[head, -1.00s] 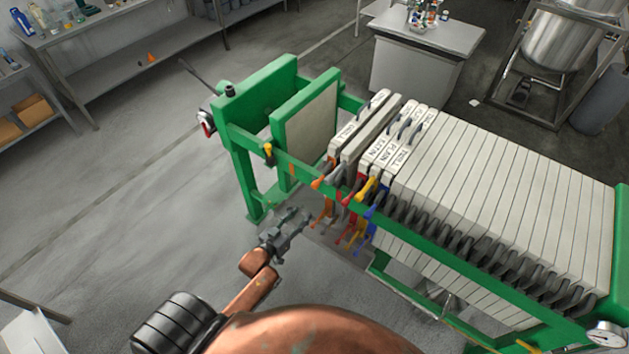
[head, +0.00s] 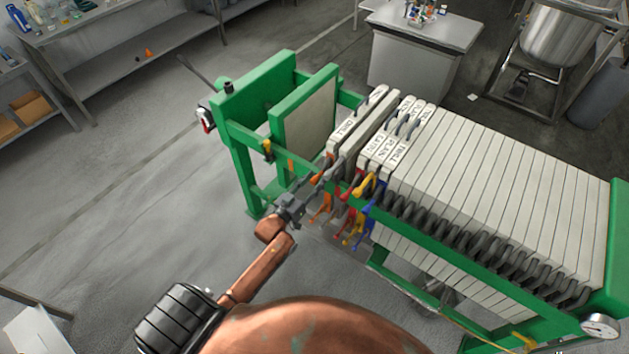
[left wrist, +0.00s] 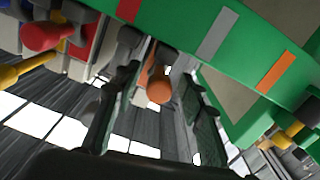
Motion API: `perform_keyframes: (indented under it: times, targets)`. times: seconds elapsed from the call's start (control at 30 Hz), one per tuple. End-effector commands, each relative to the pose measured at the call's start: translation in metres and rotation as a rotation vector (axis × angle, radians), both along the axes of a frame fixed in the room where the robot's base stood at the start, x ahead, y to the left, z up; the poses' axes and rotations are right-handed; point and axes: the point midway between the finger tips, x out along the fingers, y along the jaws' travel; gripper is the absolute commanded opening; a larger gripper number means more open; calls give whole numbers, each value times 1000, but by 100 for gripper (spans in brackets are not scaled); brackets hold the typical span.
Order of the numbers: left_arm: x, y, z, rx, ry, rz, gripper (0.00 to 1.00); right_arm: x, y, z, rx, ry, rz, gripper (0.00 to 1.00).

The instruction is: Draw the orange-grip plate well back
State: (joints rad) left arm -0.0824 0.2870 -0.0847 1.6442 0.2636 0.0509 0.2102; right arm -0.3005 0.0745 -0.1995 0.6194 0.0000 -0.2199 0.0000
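The orange-grip plate (head: 352,122) is the leftmost pale plate of the pack in the head view, beside a gap before the green-framed pressing plate (head: 312,112). Its upper orange handle is largely covered by my gripper in the head view. My left gripper (head: 308,196) is at the near rail, close to that plate's side. In the left wrist view, an orange round-ended grip (left wrist: 159,90) lies between the two fingers (left wrist: 160,115), which stand apart with gaps on both sides. My right gripper is not in view.
The green rail (head: 420,222) runs along the near side of the pack. Red (left wrist: 52,36), yellow and blue grips belong to neighbouring plates just right in the head view. A yellow-handled fitting (head: 267,149) is on the frame left of the gripper.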

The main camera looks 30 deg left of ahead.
Motion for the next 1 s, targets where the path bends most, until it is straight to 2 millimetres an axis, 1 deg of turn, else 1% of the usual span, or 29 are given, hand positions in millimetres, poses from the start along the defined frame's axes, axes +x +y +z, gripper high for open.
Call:
perform_keyframes:
  times: [0.17,0.7,1.0]
  targets:
    - [0,0,0,0,0,0,37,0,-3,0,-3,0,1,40]
    - [0,0,0,0,0,0,0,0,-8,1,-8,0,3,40]
    - [-1,0,0,0,1,1,0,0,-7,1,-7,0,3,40]
